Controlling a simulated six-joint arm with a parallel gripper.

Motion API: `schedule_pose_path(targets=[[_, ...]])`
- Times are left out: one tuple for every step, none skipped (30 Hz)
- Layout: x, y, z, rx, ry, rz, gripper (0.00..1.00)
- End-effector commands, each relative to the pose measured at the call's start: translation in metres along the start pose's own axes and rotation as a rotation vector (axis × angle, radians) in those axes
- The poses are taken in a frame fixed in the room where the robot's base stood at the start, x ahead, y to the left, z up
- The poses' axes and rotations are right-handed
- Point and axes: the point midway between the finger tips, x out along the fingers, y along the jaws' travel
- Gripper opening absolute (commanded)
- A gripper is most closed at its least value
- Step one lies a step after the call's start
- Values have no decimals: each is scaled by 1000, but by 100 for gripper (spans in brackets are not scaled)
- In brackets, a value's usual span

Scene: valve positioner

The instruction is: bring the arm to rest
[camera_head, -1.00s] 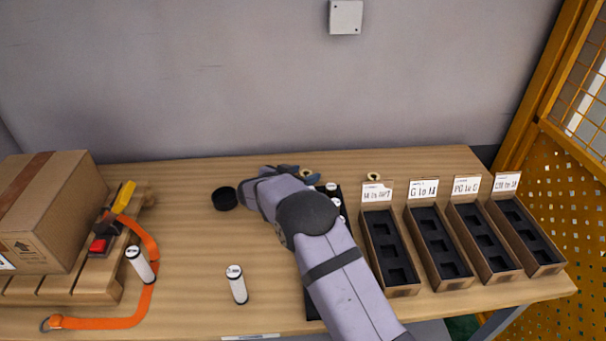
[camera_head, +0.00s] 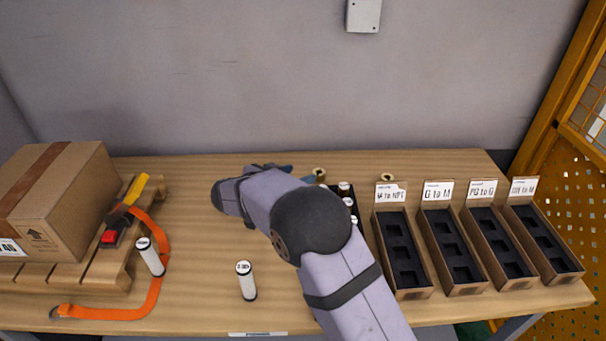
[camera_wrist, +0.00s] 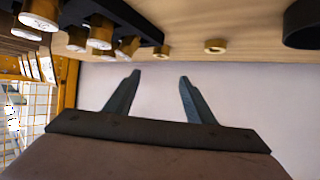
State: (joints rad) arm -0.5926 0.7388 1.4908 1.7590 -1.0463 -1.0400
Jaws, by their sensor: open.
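My arm reaches from the bottom of the head view over the middle of the workbench (camera_head: 195,210). My gripper shows in the wrist view (camera_wrist: 160,78) with its two dark fingers apart and nothing between them. In the head view it is mostly hidden behind my own arm. It points toward the grey wall (camera_head: 250,70), above the bench. A black tray (camera_head: 365,222) holding several brass-and-white fittings is beside my arm, partly hidden; it also shows in the wrist view (camera_wrist: 140,28).
Labelled boxes with black inserts (camera_head: 404,270) line the right. A carton (camera_head: 60,200) on a pallet and an orange strap (camera_head: 110,313) are at left. Brass rings lie at the back (camera_head: 388,178). Clear wood lies left of my arm.

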Motion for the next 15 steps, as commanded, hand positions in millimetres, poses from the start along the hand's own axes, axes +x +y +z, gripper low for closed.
schedule_pose_path(targets=[[-4,0,0,0,0,-1,50],[-5,0,0,-1,-1,-1,50],[-6,0,1,-1,-1,-1,50],[-7,0,1,-1,-1,-1,50],[-8,0,1,-1,-1,-1,50],[-8,0,1,-1,-1,0,50],[-8,0,1,-1,-1,0,50],[-8,0,1,-1,-1,0,50],[-8,0,1,-1,-1,0,50],[-8,0,0,-1,-1,0,50],[-8,0,0,-1,-1,0,50],[-8,0,0,-1,-1,0,50],[-8,0,0,-1,-1,0,50],[-8,0,0,-1,-1,0,50],[-8,0,0,0,-1,0,50]])
